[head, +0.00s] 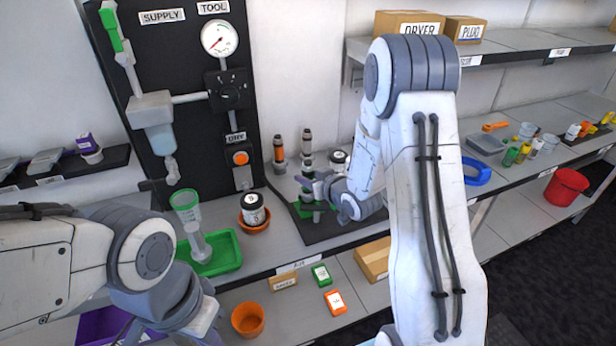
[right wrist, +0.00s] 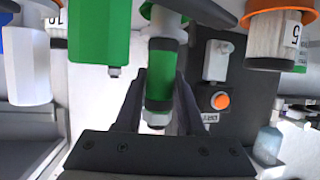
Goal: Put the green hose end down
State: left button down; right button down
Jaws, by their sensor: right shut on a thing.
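My right gripper (head: 318,186) is low over the dark mat (head: 345,228) on the counter, left of my right forearm. In the right wrist view, which is upside down, its two fingers (right wrist: 158,105) are shut on the green hose end (right wrist: 160,72), a green cylinder with a dark band. Its long axis lines up with the fingers' gap. In the head view, green parts show beside the fingers, and my gripper partly hides them. I cannot tell whether the hose end touches the mat. My left wrist shows at lower left, but its fingers are out of view.
Upright tools (head: 280,152) stand behind my right gripper. A labelled canister (head: 252,212) sits in an orange bowl to the left. A green tray (head: 222,262) is further left. In the wrist view, a green block (right wrist: 100,35) is close beside the hose end. The black board (head: 175,110) rises behind.

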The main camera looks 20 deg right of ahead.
jog(key=c, duration=0.5)
grip_release()
